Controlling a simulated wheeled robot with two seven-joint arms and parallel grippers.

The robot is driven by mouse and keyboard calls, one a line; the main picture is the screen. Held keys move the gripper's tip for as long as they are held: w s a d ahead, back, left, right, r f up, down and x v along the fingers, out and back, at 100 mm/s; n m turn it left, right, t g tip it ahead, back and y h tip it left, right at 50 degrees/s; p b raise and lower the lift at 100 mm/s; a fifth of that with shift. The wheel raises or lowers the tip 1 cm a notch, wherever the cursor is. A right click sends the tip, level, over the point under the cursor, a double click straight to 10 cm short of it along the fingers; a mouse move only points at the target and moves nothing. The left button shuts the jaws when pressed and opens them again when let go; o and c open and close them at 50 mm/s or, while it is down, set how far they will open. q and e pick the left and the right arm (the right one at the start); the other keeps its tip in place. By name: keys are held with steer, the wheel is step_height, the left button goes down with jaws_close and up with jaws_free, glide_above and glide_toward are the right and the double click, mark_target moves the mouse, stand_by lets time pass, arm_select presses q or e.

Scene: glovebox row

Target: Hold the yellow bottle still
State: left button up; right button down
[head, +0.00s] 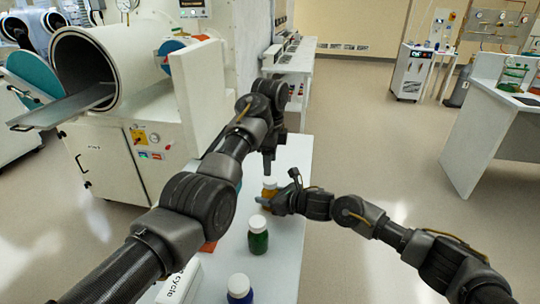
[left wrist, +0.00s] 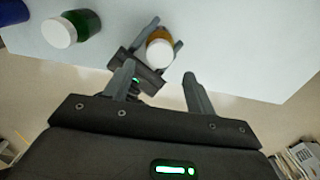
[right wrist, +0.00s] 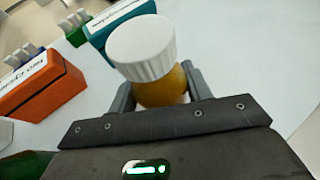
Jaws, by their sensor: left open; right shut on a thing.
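The yellow bottle (head: 270,189) stands upright on the white bench near its right edge; it has a white ribbed cap and amber-yellow body. My right gripper (head: 276,199) is shut around its body from the right. In the right wrist view the bottle (right wrist: 165,85) sits between the two fingers, its cap above them. My left gripper (head: 268,165) is above the bottle, pointing down, open and empty. In the left wrist view its fingers (left wrist: 160,85) are apart, with the bottle (left wrist: 159,55) below and beyond the tips, not touching.
On the bench (head: 285,255), a green bottle (head: 258,236) and a blue bottle (head: 239,290) stand nearer me. An orange box (right wrist: 42,84) and a teal box (right wrist: 120,28) lie near the yellow bottle. A white box (head: 180,284) is at the near left. The glovebox (head: 130,70) stands at the left.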

mark_target(270, 180)
arm_select(q)
step_height(270, 180, down, 6)
steer(key=shift+f, duration=0.25)
steer(key=shift+c, duration=0.5)
steer(key=c, duration=0.9)
steer(key=n, duration=0.6)
steer(key=shift+n, duration=0.4)
steer(key=o, duration=1.1)
steer(key=shift+c, duration=0.2)
steer(key=shift+r, duration=0.1)
